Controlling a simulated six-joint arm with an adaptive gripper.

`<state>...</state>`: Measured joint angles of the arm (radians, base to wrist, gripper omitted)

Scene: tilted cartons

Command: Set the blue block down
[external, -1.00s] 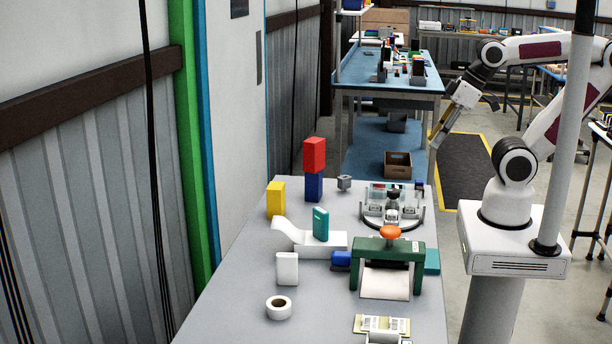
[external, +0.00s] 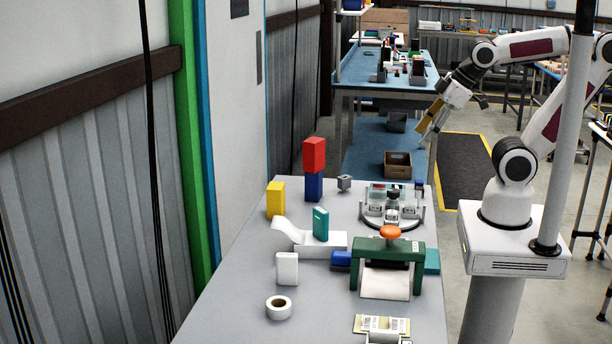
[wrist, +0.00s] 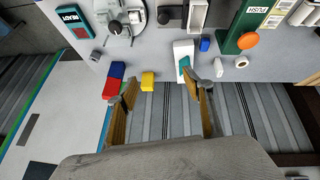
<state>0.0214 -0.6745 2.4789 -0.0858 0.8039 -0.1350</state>
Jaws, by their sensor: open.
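The blue block (external: 314,187) stands upright on the grey table with a red block (external: 314,154) stacked on top of it. In the wrist view the blue block (wrist: 117,69) shows partly behind the red block (wrist: 112,87). My gripper (external: 427,130) is up in the air to the right of the stack, beyond the table's right edge. In the wrist view my gripper (wrist: 160,81) is open, its two tan fingers spread with nothing held between them.
A yellow block (external: 275,199), a teal block (external: 320,223) on a white curved piece (external: 318,246), a white block (external: 287,268) and a tape roll (external: 279,307) stand on the table. A green press (external: 417,270) and a round fixture (external: 378,211) occupy the right side.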

